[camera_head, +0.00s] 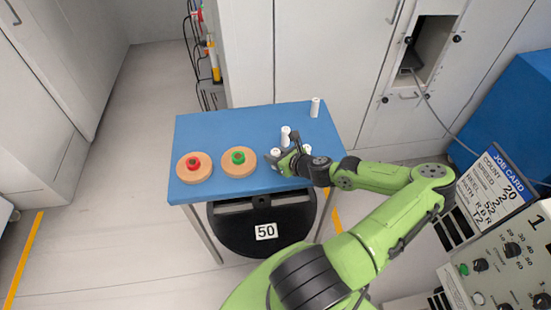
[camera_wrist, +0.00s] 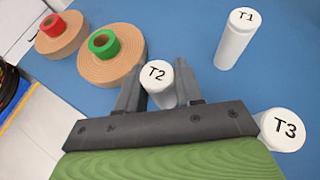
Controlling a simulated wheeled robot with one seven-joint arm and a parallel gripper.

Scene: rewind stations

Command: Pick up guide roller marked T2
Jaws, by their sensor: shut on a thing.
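The guide roller marked T2 (camera_wrist: 158,76) is a white cylinder with its label on the top end. It stands between the two fingers of my gripper (camera_wrist: 160,92), which is shut on it. In the head view, my gripper (camera_head: 279,159) is over the front right part of the blue table, and a white roller top (camera_head: 275,152) shows at its fingers. I cannot tell whether T2 is touching the table. The lower part of T2 is hidden by my gripper.
White roller T1 (camera_wrist: 236,38) stands beyond T2, and T3 (camera_wrist: 282,130) is close to my gripper's right side. Another white roller (camera_head: 315,107) stands at the back right of the blue table (camera_head: 225,120). Discs with red (camera_head: 193,162) and green (camera_head: 238,157) cores lie left.

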